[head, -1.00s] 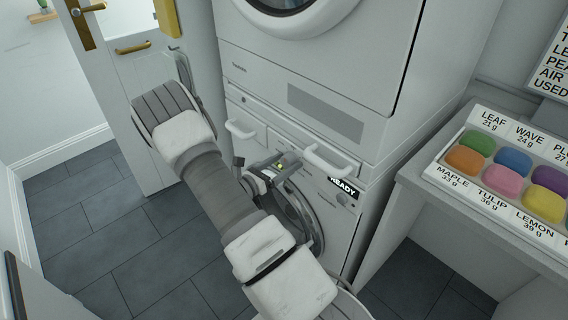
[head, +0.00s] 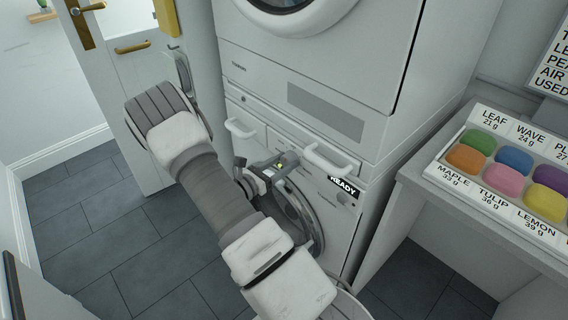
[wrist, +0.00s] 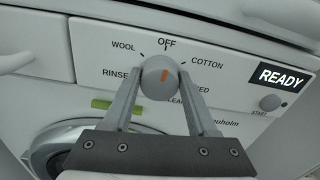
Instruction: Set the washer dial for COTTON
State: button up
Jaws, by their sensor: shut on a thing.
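The washer (head: 338,222) is the white lower machine in the head view. Its round grey dial (wrist: 153,73) is in the middle of the wrist view, with an orange mark on its face. The label OFF (wrist: 166,42) is above the dial, COTTON (wrist: 207,64) to its upper right and WOOL (wrist: 123,46) to its upper left. The mark runs nearly upright; which label it points to is hard to tell. My gripper (wrist: 161,80) is shut on the dial, one finger on each side. In the head view my arm hides the dial.
The display (wrist: 282,77) reads READY, with a START button (wrist: 271,102) below it. White handles (head: 332,160) stick out above the panel. The round door (head: 302,215) is below. A counter with a tray of coloured blocks (head: 436,174) is at the right.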

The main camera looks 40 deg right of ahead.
jog(key=m+b, duration=0.2)
jog(key=m, duration=0.3)
jog(key=shift+s+f, duration=0.1)
jog(key=shift+f, duration=0.05)
jog(key=shift+m+b, duration=1.15)
jog(key=shift+m, duration=1.05)
jog(key=o, duration=1.4)
jog(key=a, duration=0.5)
jog(key=s+a+p, duration=0.1)
jog(key=a, duration=0.5)
jog(key=a+p, duration=0.1)
jog(key=a, duration=0.5)
jog(key=shift+s+a, duration=0.25)
